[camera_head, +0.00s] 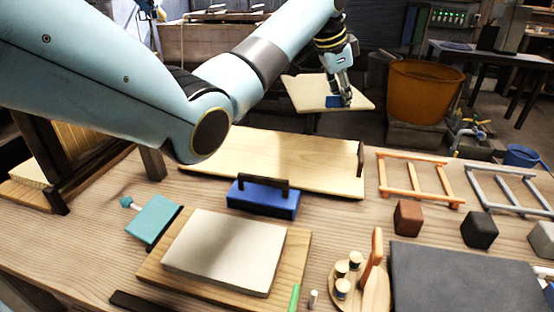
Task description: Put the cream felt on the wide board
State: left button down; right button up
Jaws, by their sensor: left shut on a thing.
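A thick cream slab that looks like the cream felt (225,250) lies flat on a wooden board (295,255) at the front of the table. A wide pale board (300,155) lies behind it, with a dark bar at its right end. My left gripper (341,98) is beyond the wide board, shut on a small blue piece (332,102). The blue piece is at a pale flat panel (305,92). I cannot tell whether it is fixed to the panel or only touches it. My right gripper is out of view.
A blue block (262,202) with a dark handle stands in front of the wide board. A teal piece (153,220) lies left. Orange (415,190) and grey frames (505,190), small cubes and a dark slab (460,280) fill the right. An orange tub (422,95) stands behind.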

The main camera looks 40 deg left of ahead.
pick_arm(q)
notch_tip(320, 180, down, 7)
jog(key=b, duration=0.6)
jog(key=p, duration=0.1)
send_over(296, 172)
jog(key=s, duration=0.2)
notch_tip(296, 172, down, 7)
jog(key=shift+a+f, duration=0.1)
jog(key=shift+a, duration=0.05)
jog(key=shift+a+f, duration=0.1)
jog(key=shift+f, duration=0.05)
notch_tip(296, 172, down, 4)
jog(key=c, duration=1.4)
grip_release()
jog(key=shift+c, duration=0.2)
